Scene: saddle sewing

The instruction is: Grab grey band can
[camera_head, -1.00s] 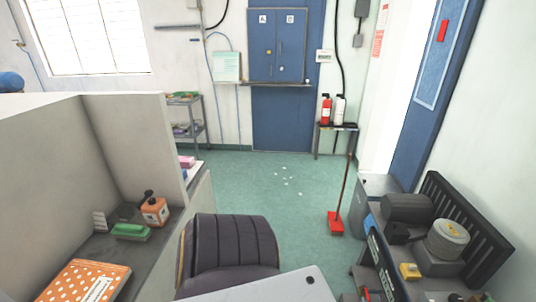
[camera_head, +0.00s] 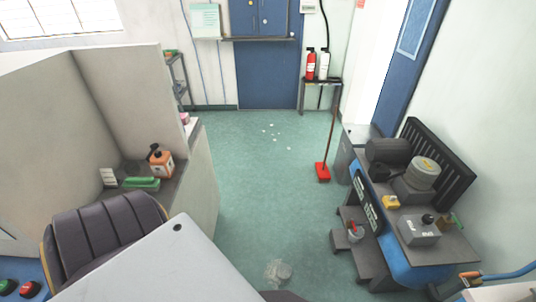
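I cannot say for certain which thing is the grey band can. A squat round grey container (camera_head: 424,174) with a yellowish mark on top sits on the machine bench at the right. A small grey pot with a red part (camera_head: 355,232) stands on a low step in front of that bench. Both are too small to make out a band. Neither of my grippers shows in the head view.
A dark padded chair (camera_head: 104,243) and a pale flat surface (camera_head: 165,265) fill the lower left. The grey machine bench (camera_head: 448,250) stands at the right. The green floor (camera_head: 265,185) between is mostly clear.

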